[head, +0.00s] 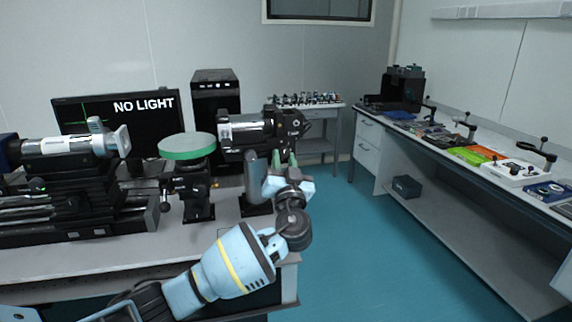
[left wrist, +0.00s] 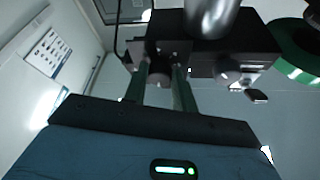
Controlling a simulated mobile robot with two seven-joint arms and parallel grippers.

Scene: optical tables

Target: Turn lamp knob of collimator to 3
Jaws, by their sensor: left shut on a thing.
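The collimator (head: 243,130) is a silver and black tube standing at the right end of the near table. My left gripper (head: 286,160) reaches up to the underside of its black right end. In the left wrist view, the two green fingers (left wrist: 161,85) are shut on a small dark round knob (left wrist: 159,72) below the black housing (left wrist: 215,55). This appears to be the lamp knob; its markings and setting cannot be read. The monitor (head: 115,125) behind shows "NO LIGHT". My right gripper is not in view.
Further left is a silver tube instrument (head: 75,145) on a black bench. A black computer tower (head: 216,100) is behind. A long side table (head: 440,165) holds tools at right. The blue floor between is clear.

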